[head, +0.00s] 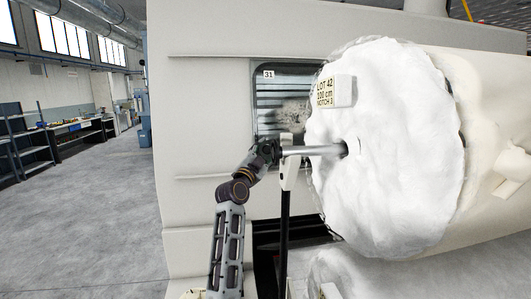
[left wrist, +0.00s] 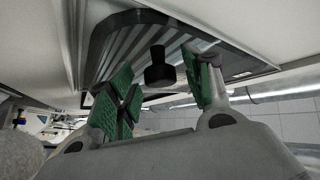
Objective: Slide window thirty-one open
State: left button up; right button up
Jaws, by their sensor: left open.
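Window thirty-one (head: 283,92), a dark glazed panel with a small "31" tag (head: 268,74), is set in the cream machine wall. The white roll covers its right side, so I cannot tell its full extent. In the left wrist view, the window (left wrist: 125,48) shows ribbed grey bands and a black knob (left wrist: 158,72). My left gripper (head: 272,148) is in front of the window's lower part. Its green-padded fingers (left wrist: 162,88) are apart, with the knob showing between them; I cannot tell whether they touch it. My right gripper is not in view.
A large white fibre roll (head: 385,190) labelled "LOT 42" (head: 336,91) stands close to the right. Its metal bar (head: 315,150) reaches to a pale bracket on a dark post (head: 284,225) beside my gripper. Open floor (head: 90,220) and shelves (head: 20,140) lie left.

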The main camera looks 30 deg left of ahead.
pick_arm(q)
grip_shut()
jog(key=shift+a+f, duration=0.1)
jog(key=shift+f, duration=0.05)
dwell(0.4)
